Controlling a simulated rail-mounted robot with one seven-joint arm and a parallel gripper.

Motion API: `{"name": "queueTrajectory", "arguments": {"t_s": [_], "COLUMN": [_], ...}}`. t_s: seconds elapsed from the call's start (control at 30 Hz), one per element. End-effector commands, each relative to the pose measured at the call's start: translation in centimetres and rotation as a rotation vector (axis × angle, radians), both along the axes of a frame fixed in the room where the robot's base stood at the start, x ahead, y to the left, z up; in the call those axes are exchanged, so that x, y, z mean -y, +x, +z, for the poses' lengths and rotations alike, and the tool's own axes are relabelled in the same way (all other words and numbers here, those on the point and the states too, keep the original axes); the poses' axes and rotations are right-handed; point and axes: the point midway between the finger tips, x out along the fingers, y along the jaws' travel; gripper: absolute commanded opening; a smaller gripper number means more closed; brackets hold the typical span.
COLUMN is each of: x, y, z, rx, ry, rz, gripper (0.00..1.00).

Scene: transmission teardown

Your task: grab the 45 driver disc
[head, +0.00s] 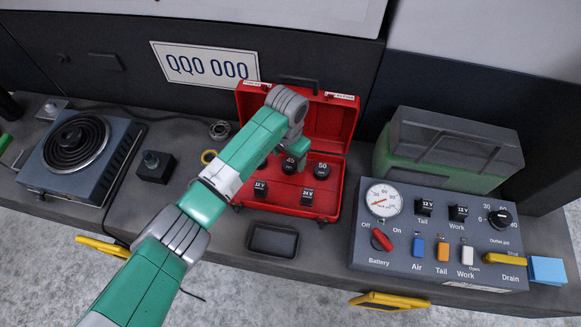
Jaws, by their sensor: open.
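The 45 driver disc (290,164) is a round black piece marked "45" in white. It sits inside the open red case (348,135), left of a similar disc marked "50" (321,170). My arm reaches over the case from the lower left and bends down at its grey wrist. My gripper (279,152) is open, low in the case close to the 45 disc. The arm partly covers its fingers, and I cannot tell whether they touch the disc.
Two black 12 V and 24 V blocks (307,197) stand at the case front. A black tray (273,240) lies before it. A hot plate (77,148) is left, a gauge panel (440,238) right, and a green-grey box (450,150) behind the panel.

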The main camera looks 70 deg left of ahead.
Motion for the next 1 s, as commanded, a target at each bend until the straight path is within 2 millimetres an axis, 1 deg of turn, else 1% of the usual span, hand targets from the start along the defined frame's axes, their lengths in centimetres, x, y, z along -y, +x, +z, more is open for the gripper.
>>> {"name": "queueTrajectory", "arguments": {"t_s": [0.03, 0.13, 0.23, 0.43, 0.47, 0.5, 0.67, 0.7, 0.73, 0.93, 1.0], "x": [0.1, 0.2, 0.2, 0.2, 0.2, 0.2, 0.2, 0.2, 0.2, 0.2, 0.2], "y": [0.0, 0.0, 0.0, 0.0, 0.0, 0.0, 0.0, 0.1, 0.1, 0.1, 0.1], "z": [-1.9, -3.3, -4.0, -3.8, -3.8, -3.8, -3.8, -3.8, -3.8, -3.7, -2.8], "rx": [-0.001, -0.002, -0.001, 0.0, 0.0, 0.0, 0.0, 0.0, 0.0, 0.001, 0.002], "ry": [0.0, 0.0, 0.0, -0.001, -0.001, 0.0, 0.0, 0.0, 0.0, 0.0, 0.001], "rz": [0.0, -0.001, -0.001, -0.001, -0.001, -0.001, -0.001, -0.002, -0.001, -0.002, -0.002], "gripper": [0.68, 0.68, 0.68, 0.68, 0.66, 0.58, 0.27, 0.19, 0.16, 0.16, 0.16]}}
